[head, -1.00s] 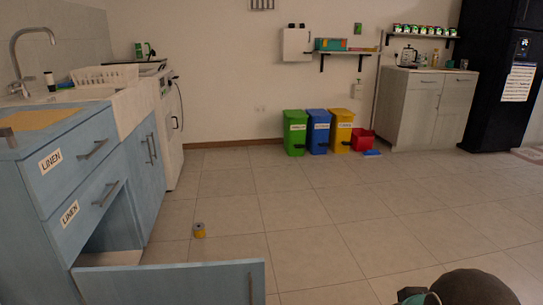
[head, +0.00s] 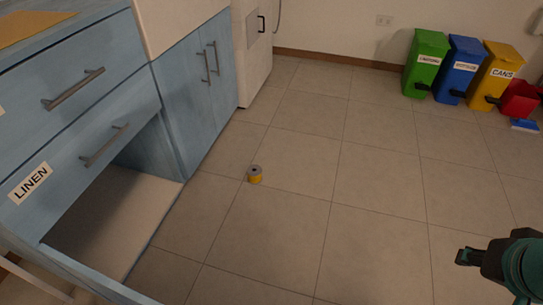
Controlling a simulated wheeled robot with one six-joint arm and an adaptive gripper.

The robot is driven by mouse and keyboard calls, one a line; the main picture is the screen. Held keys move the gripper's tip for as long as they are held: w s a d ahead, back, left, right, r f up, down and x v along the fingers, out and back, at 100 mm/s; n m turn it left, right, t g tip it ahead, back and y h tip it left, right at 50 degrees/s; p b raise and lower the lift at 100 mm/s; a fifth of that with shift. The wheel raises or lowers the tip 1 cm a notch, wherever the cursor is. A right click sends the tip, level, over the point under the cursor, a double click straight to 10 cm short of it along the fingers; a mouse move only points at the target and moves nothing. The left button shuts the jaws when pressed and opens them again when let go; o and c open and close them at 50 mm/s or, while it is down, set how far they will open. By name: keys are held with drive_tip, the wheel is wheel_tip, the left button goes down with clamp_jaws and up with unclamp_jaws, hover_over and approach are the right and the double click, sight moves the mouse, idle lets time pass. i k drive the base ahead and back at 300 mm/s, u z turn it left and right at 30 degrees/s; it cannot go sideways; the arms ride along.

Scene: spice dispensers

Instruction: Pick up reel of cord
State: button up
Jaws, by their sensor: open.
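A small reel of cord (head: 255,174), yellow with a grey top, stands on the tiled floor near the middle of the head view. It is to the right of the blue cabinet and apart from it. My gripper (head: 464,257) shows at the lower right, dark with a teal part behind it. It is well to the right of the reel and not touching it. It is open, and I see nothing in it.
An open blue drawer (head: 95,277) juts out at the lower left from the blue cabinet (head: 85,95). Green (head: 426,62), blue (head: 459,68) and yellow (head: 495,74) bins and a red container (head: 522,98) stand at the back right. The floor between is clear.

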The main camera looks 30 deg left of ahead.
sight(253, 171)
drive_tip(key=i, duration=2.5)
drive_tip(key=u, duration=4)
drive_tip(key=i, duration=0.5)
drive_tip(key=z, duration=0.05)
